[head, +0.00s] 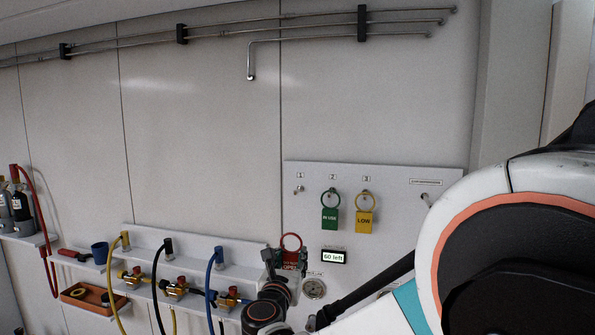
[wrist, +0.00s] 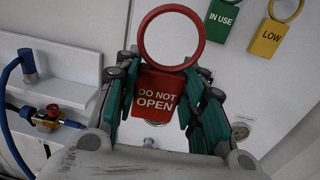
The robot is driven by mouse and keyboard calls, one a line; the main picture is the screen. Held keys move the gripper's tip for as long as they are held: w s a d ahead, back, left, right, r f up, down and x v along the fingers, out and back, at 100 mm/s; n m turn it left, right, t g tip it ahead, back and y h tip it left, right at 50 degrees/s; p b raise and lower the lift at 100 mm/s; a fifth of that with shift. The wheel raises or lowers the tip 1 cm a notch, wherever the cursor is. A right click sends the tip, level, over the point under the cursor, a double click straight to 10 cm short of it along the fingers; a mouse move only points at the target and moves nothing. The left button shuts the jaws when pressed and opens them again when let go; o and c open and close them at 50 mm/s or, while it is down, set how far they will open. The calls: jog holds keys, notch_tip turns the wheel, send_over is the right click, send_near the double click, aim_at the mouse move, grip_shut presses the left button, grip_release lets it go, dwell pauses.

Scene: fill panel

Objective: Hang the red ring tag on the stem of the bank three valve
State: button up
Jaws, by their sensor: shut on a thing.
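The red ring tag (head: 291,243) is held upright in my gripper (head: 287,262), its ring standing above the fingers. In the wrist view my gripper (wrist: 160,100) is shut on the red body of the tag (wrist: 157,92), which reads "DO NOT OPEN". The ring is empty. Several brass valves sit along the wall shelf in the head view, no bank numbers legible on them. The rightmost valve (head: 232,298), by the blue hose, has a red part; it also shows in the wrist view (wrist: 46,117), left of my gripper and apart from the tag.
The blue hose (head: 211,285) rises beside the rightmost valve.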

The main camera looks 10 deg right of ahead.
jog(key=s+a+r+p, duration=0.1)
jog(key=r+p, duration=0.1)
jog(key=r, duration=0.2)
jog(key=s+a+r+h+p, duration=0.1)
jog(key=s+a+r+p, duration=0.1)
jog(key=r, duration=0.3)
jog(key=shift+a+m+p, duration=0.15)
jog(key=shift+m+p, duration=0.25)
jog(key=shift+w+r, duration=0.1)
jog(key=shift+r, duration=0.05)
